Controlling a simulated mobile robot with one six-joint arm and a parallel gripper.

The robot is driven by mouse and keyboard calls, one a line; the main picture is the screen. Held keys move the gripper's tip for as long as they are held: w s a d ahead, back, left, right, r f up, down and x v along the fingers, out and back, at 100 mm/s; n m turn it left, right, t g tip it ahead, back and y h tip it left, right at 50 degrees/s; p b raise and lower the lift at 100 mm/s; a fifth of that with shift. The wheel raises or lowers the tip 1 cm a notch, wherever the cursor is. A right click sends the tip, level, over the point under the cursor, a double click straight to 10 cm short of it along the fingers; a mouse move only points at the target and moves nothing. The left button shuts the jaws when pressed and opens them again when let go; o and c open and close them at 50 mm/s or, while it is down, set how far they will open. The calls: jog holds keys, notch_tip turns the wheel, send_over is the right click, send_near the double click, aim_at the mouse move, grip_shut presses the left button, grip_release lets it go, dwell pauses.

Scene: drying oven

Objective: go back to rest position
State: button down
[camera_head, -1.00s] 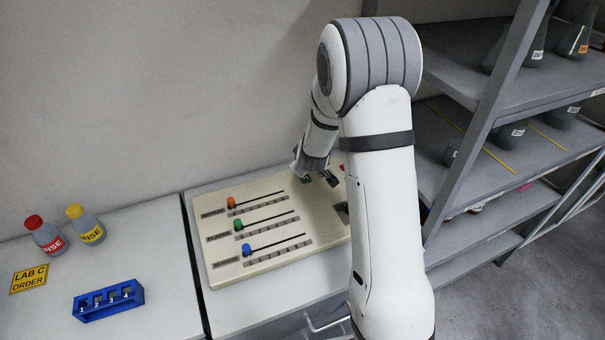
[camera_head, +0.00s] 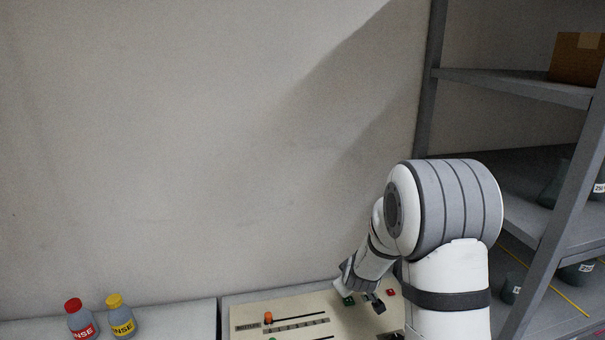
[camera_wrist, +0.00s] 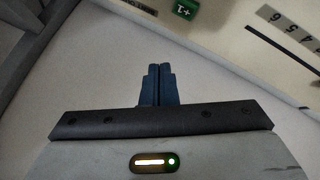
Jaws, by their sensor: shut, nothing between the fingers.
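My gripper (camera_wrist: 159,72) is shut and empty; its two dark fingers lie together in the wrist view. In the head view the end of my arm (camera_head: 375,302) is at the right part of a cream control panel (camera_head: 300,305). In the wrist view a green button marked +1 (camera_wrist: 185,9) sits on the panel beyond the fingertips, slightly to the right and apart from them.
A red-capped bottle (camera_head: 80,322) and a yellow-capped bottle (camera_head: 121,320) stand on the left bench. A grey shelf rack (camera_head: 515,88) with a cardboard box (camera_head: 577,58) and flasks rises at the right. The wall behind is bare.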

jog(key=s+a+r+m+g+y, duration=0.2)
jog(key=s+r+m+g, duration=0.1)
jog(key=s+r, duration=1.15)
jog(key=s+d+r+m+g+h, duration=0.1)
jog(key=s+m, duration=0.3)
jog(key=s, duration=1.5)
jog(key=shift+s+d+r+g, duration=0.25)
jog(key=shift+r+g, duration=0.2)
jog(key=shift+g, duration=0.25)
